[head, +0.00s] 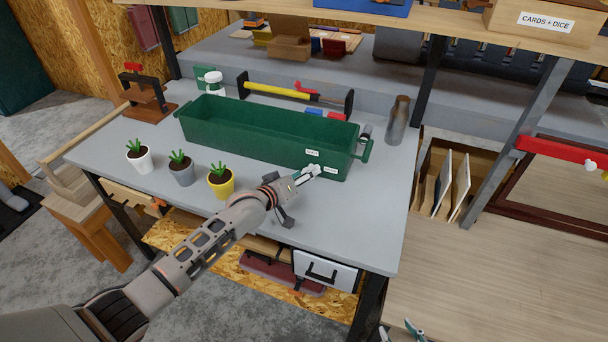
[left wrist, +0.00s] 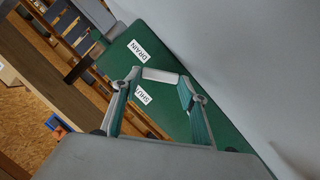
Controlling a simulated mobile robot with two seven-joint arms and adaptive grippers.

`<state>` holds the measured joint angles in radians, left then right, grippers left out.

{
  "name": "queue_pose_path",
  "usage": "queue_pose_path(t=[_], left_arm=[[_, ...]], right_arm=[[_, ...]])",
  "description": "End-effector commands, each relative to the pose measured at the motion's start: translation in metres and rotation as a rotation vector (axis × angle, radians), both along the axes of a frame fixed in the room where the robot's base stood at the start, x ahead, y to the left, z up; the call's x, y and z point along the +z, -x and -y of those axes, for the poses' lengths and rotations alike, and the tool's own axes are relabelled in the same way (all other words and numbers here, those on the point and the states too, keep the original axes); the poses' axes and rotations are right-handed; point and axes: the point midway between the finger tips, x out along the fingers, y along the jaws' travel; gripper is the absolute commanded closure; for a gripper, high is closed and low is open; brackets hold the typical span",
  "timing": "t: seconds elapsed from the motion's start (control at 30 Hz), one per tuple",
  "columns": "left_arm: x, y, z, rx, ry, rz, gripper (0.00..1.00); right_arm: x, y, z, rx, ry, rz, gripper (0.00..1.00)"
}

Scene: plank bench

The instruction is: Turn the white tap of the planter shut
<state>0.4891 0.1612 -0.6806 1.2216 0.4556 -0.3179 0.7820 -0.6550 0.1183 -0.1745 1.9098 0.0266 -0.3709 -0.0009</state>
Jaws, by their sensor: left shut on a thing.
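The green planter (head: 255,130) stands on the grey bench, with two white labels on its side near its right end. In the left wrist view the labels read DRAIN (left wrist: 138,50) and SHUT (left wrist: 142,95). The white tap (left wrist: 162,75) shows as a short bar beside these labels, between my left fingertips. My left gripper (left wrist: 164,84) is shut on the tap. In the head view the left gripper (head: 308,173) is at the planter's near right side, and it partly hides the tap. My right gripper (head: 400,331) shows only its fingertips at the bottom edge, apart and empty.
Potted plants in white (head: 140,160), grey (head: 182,174) and yellow (head: 221,186) pots stand left of my left arm. The bench's front right is clear.

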Motion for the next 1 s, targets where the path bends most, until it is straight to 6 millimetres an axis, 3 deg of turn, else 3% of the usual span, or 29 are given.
queue_pose_path(t=[0.17, 0.2, 0.27, 0.67, 1.0], left_arm=[[-0.001, 0.001, 0.000, -0.001, -0.002, -0.001, 0.79], [-0.001, 0.001, 0.000, -0.001, -0.002, -0.001, 0.52], [-0.001, 0.001, 0.000, -0.001, -0.002, -0.001, 0.40], [0.000, 0.002, -0.001, 0.000, -0.001, -0.001, 0.40], [0.012, 0.036, -0.022, 0.000, -0.001, -0.001, 0.40]], right_arm=[[0.000, 0.000, 0.003, 0.004, 0.007, 0.001, 0.60], [0.000, 0.000, 0.003, 0.005, 0.008, 0.001, 0.60], [0.000, 0.000, 0.004, 0.004, 0.008, 0.001, 0.60], [-0.001, 0.000, 0.002, -0.005, 0.002, -0.002, 0.60], [0.000, 0.000, 0.002, -0.002, 0.003, 0.000, 0.60]])
